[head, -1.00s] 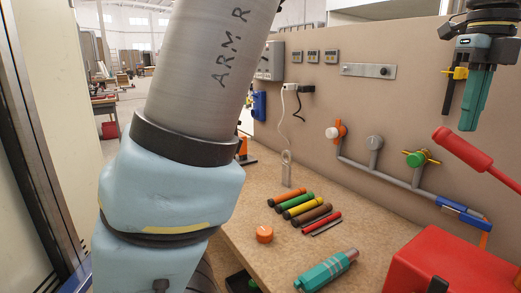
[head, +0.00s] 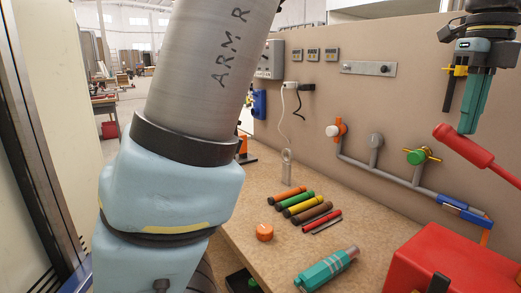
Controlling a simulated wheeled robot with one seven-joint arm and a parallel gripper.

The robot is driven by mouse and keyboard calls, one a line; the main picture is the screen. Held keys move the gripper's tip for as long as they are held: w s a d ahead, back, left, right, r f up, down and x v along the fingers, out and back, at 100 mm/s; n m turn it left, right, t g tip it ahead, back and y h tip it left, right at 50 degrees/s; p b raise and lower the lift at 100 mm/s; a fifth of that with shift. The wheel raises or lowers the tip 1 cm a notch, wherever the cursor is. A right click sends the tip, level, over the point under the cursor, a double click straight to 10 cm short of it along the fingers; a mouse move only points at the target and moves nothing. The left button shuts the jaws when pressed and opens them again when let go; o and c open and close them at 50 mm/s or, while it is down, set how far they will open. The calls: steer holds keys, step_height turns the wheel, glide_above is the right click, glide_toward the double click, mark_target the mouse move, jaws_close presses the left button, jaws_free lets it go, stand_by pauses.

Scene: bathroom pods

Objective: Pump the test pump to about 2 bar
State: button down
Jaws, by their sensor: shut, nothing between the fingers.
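The test pump is the red box (head: 452,268) at the lower right of the head view, cut off by the frame edge. Its red lever handle (head: 466,148) is raised and slopes down to the right out of view. My gripper (head: 466,131) points down at the upper right with teal fingers shut and empty. Its fingertips are at the thick end of the lever, overlapping it in the picture; I cannot tell whether they touch. No pressure gauge shows in this view.
A grey pipe (head: 385,172) with several valves runs along the back panel. A blue clamp piece (head: 463,211) sits at its right end. Coloured rolls (head: 298,206), an orange cap (head: 264,232) and a teal tool (head: 327,268) lie on the bench (head: 245,210).

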step_height(320, 180, down, 10)
steer(key=f+b, duration=0.1)
steer(key=b, duration=0.4)
step_height(320, 180, up, 12)
steer(key=p, duration=1.1)
steer(key=shift+r, duration=0.25)
steer(key=shift+f, duration=0.2)
step_height(320, 180, down, 2)
steer(key=shift+f+b, duration=0.1)
steer(key=shift+b, duration=0.8)
step_height(320, 180, up, 3)
steer(key=p, duration=0.2)
steer(key=shift+f+p, duration=0.2)
steer(key=shift+p, duration=0.1)
steer(key=shift+f, duration=0.15)
